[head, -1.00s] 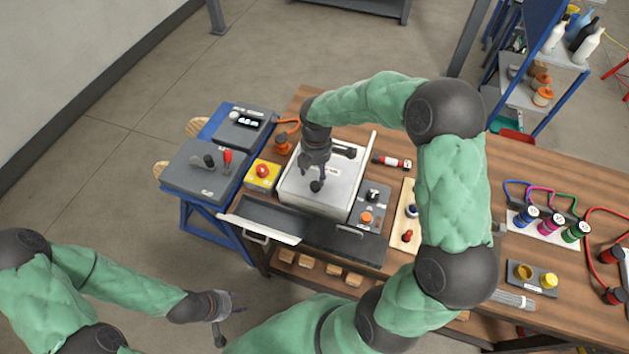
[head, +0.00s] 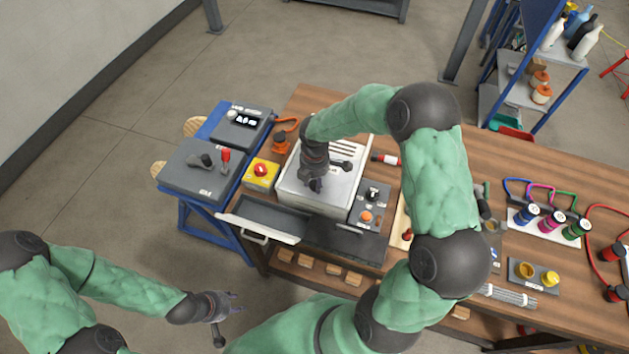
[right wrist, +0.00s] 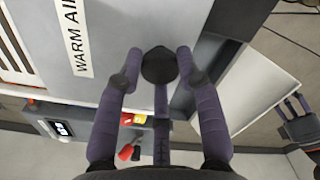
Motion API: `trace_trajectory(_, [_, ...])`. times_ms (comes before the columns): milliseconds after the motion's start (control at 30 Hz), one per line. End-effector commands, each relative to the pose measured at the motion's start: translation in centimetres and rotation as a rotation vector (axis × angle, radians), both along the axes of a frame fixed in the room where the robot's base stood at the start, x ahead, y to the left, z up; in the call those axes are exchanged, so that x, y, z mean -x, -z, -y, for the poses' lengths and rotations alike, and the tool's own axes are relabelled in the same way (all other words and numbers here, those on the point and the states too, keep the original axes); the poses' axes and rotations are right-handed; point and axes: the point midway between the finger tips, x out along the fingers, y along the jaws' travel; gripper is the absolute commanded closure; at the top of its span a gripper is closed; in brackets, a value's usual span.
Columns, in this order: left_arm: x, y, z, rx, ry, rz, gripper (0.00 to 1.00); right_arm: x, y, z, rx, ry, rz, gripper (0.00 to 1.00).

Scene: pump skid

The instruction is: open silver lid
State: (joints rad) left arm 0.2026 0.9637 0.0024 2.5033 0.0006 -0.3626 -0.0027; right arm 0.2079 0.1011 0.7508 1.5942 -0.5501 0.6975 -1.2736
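The silver lid (head: 340,178) is the pale top of a box on the bench, marked WARM AIR in the right wrist view (right wrist: 45,30). It lies flat and closed on the box. A black round knob (right wrist: 160,66) stands on it. My right gripper (head: 315,184) is down over the lid, with its fingers around the knob in the right wrist view (right wrist: 159,68). The fingertips bend in close to the knob's sides; I cannot tell whether they press on it. My left gripper (head: 232,305) is open and empty, low at the left, off the bench.
A yellow box with a red button (head: 262,172) is left of the lid, and a grey switch box (head: 370,205) right of it. An open dark tray (head: 265,217) lies in front. A red-capped tube (head: 386,159) lies behind right.

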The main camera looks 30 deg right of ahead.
Motion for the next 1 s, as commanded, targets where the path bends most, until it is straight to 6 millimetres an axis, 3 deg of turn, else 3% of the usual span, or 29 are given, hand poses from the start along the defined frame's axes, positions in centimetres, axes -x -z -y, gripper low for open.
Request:
trace_trajectory(367, [0.0, -0.2, 0.0, 0.0, 0.0, 0.0, 0.6, -0.7, 0.0, 0.8, 0.0, 0.003, 0.0, 1.0])
trace_trajectory(1000, [0.0, -1.1, 0.0, 0.0, 0.0, 0.0, 0.6, -9.0, 0.1, 10.5, 0.0, 0.002, 0.001, 1.0])
